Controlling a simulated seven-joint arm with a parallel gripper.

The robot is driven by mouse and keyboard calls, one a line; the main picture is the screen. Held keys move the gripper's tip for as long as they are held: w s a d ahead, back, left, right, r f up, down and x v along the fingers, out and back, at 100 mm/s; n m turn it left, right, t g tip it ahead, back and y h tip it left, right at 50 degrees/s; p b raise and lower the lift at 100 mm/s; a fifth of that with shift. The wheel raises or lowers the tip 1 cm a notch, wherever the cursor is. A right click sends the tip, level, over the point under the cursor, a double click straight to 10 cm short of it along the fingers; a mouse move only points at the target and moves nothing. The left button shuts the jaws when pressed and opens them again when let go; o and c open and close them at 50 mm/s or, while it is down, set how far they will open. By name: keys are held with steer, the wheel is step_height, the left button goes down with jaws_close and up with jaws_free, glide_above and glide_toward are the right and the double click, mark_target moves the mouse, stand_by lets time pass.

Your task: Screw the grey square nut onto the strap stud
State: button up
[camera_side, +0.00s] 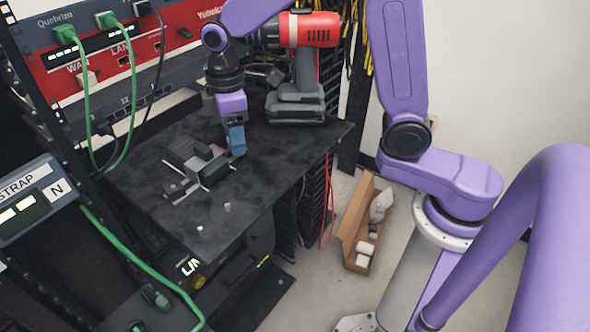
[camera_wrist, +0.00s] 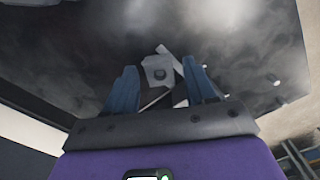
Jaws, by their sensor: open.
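My gripper (camera_side: 237,150) is open, with its blue fingers pointing down just beyond the right end of a dark grey fixture (camera_side: 190,165) on the black shelf. In the wrist view the two fingers (camera_wrist: 161,82) stand apart. I see no contact between the fingers and the piece. I cannot make out the strap stud for certain.
Two small pale pegs stand on the black shelf (camera_side: 270,165), one near its front edge (camera_side: 200,229). A red drill (camera_side: 308,30) stands behind my gripper. Green cables (camera_side: 85,100) hang from the rack at left. A cardboard box (camera_side: 348,230) is on the floor.

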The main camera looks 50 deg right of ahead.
steer(key=c, duration=1)
steer(key=m, duration=0.3)
steer(key=shift+m, duration=0.4)
steer(key=m, duration=0.4)
steer(key=shift+m, duration=0.3)
steer(key=m, duration=0.3)
steer(key=shift+m, duration=0.4)
